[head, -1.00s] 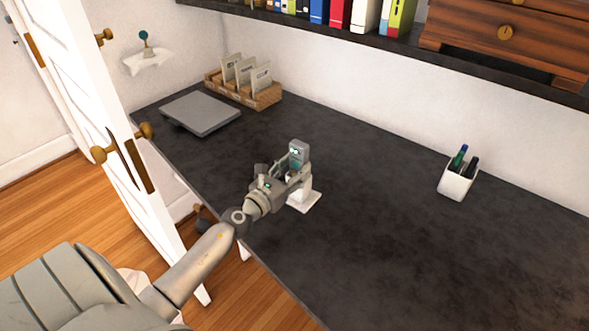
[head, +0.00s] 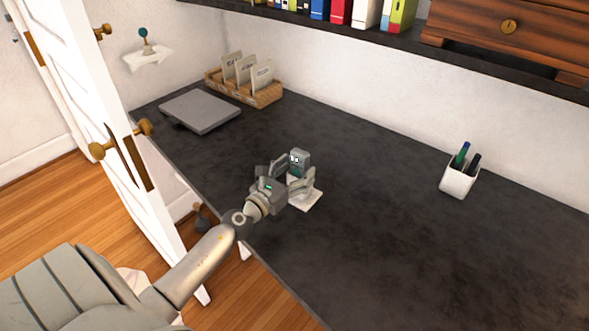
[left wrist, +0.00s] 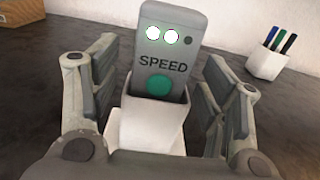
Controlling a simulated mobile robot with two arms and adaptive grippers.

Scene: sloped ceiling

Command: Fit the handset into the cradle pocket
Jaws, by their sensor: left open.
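The handset (head: 299,160) is a grey block with two white dots and a green button, marked SPEED in the left wrist view (left wrist: 168,47). It stands with its lower end inside the pocket of the white cradle (left wrist: 146,130), leaning slightly. The cradle's base (head: 309,202) rests on the dark desk. My left gripper (head: 292,176) is open around the handset and cradle, and its fingers stand apart from the handset on both sides in the left wrist view (left wrist: 160,95). The handset's bottom is hidden inside the pocket. My right gripper is out of view.
A white pen cup (head: 459,178) stands on the desk at right. A grey closed laptop (head: 200,111) and a wooden card holder (head: 264,97) lie at the back left. A shelf with books overhangs the back. The desk's right front is clear.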

